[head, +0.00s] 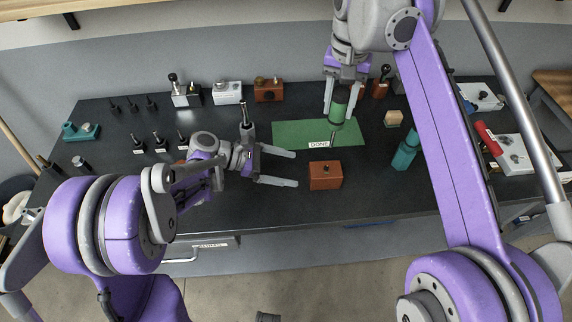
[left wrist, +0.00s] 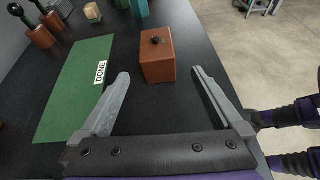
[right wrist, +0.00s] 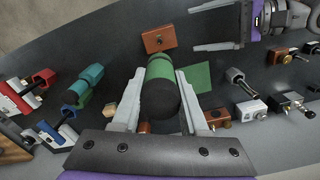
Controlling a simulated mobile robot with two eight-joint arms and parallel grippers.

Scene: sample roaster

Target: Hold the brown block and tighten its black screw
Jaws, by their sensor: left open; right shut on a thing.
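The brown block (head: 325,177) stands upright on the black table near its front edge, just in front of the green mat. Its black screw (left wrist: 155,40) shows on its top face, but how far it stands out is hard to tell. My left gripper (head: 294,169) is open and empty, left of the block; in the left wrist view (left wrist: 160,75) the block is just ahead, between the lines of the fingers, apart from them. My right gripper (head: 342,96) is shut on a green-handled screwdriver (head: 338,110), its shaft pointing down above the mat, behind the block.
The green mat (head: 290,133) bears a DONE label (head: 318,144). A red-handled tool (head: 488,138) lies further right. Brown and white blocks (head: 268,92) line the back; several small black-based pieces stand at the left.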

